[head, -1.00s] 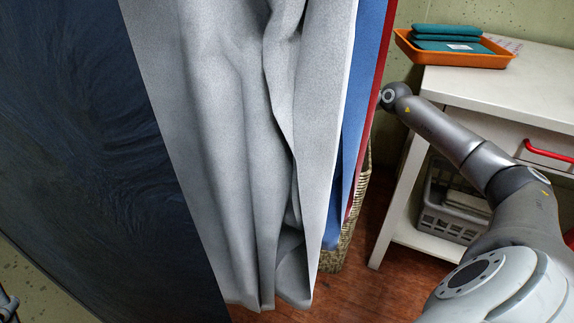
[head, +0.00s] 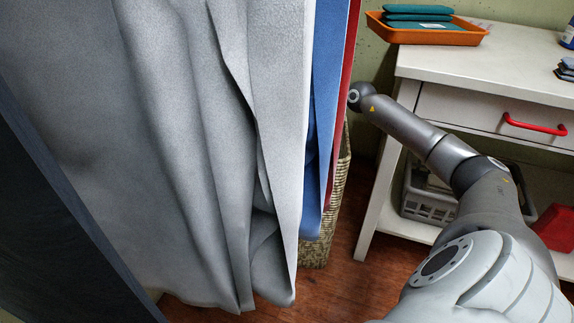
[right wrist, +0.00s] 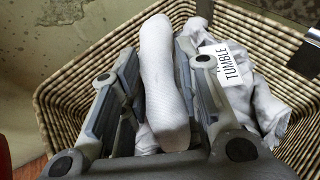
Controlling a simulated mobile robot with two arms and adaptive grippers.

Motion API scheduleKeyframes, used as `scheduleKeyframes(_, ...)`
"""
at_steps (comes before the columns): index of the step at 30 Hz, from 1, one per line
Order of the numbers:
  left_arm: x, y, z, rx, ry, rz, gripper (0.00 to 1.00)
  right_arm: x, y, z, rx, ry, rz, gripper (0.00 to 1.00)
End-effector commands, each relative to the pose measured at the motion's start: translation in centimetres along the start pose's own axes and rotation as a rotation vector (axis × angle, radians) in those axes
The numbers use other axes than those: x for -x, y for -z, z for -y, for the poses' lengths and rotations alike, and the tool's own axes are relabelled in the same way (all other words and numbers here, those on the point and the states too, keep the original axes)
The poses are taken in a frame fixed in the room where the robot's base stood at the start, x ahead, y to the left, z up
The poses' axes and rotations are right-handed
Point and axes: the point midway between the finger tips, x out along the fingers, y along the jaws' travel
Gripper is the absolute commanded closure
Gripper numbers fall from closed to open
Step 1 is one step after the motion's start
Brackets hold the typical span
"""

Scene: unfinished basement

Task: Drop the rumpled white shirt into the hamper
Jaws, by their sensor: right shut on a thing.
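My right gripper (right wrist: 156,58) is shut on the rumpled white shirt (right wrist: 165,85). A fold stands up between the fingers, and more of the shirt spreads to the right with a white tag reading TUMBLE (right wrist: 226,66). The shirt shows inside the outline of the wicker hamper (right wrist: 58,75); I cannot tell whether it touches the bottom. In the head view the hamper (head: 318,248) stands on the floor, mostly behind hanging cloths. These cloths also hide my right gripper and the shirt there. My left gripper is not in view.
Large hanging cloths, grey-white (head: 180,150), blue (head: 325,95) and red (head: 347,70), block the left and middle. A white table (head: 450,65) right of the hamper carries an orange tray (head: 430,36). A grey crate (head: 425,205) sits on its lower shelf.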

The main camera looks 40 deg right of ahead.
Motion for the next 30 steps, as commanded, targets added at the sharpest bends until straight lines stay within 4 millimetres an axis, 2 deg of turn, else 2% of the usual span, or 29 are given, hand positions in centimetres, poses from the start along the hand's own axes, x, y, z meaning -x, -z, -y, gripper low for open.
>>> scheduleKeyframes(8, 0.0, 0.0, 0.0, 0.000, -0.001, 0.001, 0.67, 0.0, 0.0, 0.0, 0.000, 0.001, 0.002, 1.00)
scheduleKeyframes(9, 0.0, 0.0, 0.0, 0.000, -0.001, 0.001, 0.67, 0.0, 0.0, 0.0, 0.000, 0.001, 0.002, 0.67)
scheduleKeyframes(15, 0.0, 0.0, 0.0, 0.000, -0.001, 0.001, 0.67, 0.0, 0.0, 0.0, 0.000, 0.000, 0.002, 0.44)
scheduleKeyframes(24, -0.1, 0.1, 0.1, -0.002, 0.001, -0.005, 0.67, 0.0, 0.0, 0.0, 0.000, 0.000, -0.001, 0.44)
scheduleKeyframes(28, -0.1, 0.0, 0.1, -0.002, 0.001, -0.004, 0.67, 0.4, -1.1, 0.0, 0.002, 0.001, 0.003, 0.44)
scheduleKeyframes(30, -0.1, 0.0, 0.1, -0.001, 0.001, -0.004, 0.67, 0.9, -2.3, 0.0, 0.003, 0.002, 0.004, 0.44)
